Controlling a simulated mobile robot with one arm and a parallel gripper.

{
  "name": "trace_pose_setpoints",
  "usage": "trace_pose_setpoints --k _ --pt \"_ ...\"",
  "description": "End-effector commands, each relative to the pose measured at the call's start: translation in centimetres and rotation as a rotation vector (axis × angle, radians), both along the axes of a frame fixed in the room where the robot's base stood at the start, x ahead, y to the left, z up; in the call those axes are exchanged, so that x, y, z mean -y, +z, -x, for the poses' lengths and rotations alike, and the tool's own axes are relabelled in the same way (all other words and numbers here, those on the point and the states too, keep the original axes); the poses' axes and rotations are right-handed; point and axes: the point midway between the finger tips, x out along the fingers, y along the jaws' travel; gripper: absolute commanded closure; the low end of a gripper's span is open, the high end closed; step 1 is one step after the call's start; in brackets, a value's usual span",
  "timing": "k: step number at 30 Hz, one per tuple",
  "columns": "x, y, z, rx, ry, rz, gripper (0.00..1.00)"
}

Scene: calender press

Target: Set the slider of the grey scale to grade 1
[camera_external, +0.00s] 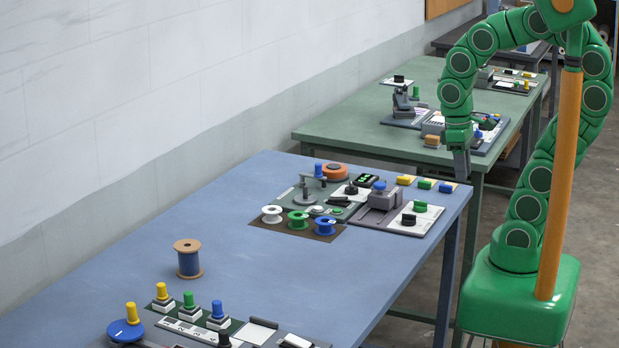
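My gripper (461,168) hangs pointing down near the far right corner of the blue table, at the end of my green arm. Its dark fingers look narrow and I cannot tell if they are open or shut; I see nothing held in them. No slider or grade marking can be read for certain at this size. A panel at the near edge of the blue table carries a pale marked strip (188,329) and a black knob (224,341); I cannot tell if this is the grey scale. The panel's lower part is cut off by the picture edge.
The blue table (300,262) has a bare middle. A thread spool (188,259) stands at its left. Coloured reels (299,220), a grey press-like device (380,197) and buttons (420,206) crowd its far end. A green table (350,130) with more devices stands behind.

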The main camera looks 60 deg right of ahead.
Motion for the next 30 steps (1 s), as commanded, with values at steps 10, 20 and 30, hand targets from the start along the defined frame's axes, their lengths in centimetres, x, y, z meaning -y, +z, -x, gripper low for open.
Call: trace_pose_setpoints --k 10,20,30 --pt "-3.9 0.0 -4.7 -0.01 0.097 -0.038 1.0" --pt "-8.7 -0.7 -10.0 0.027 0.22 -0.044 1.0" --pt "-14.7 -2.0 -17.0 0.177 0.411 0.018 1.0"
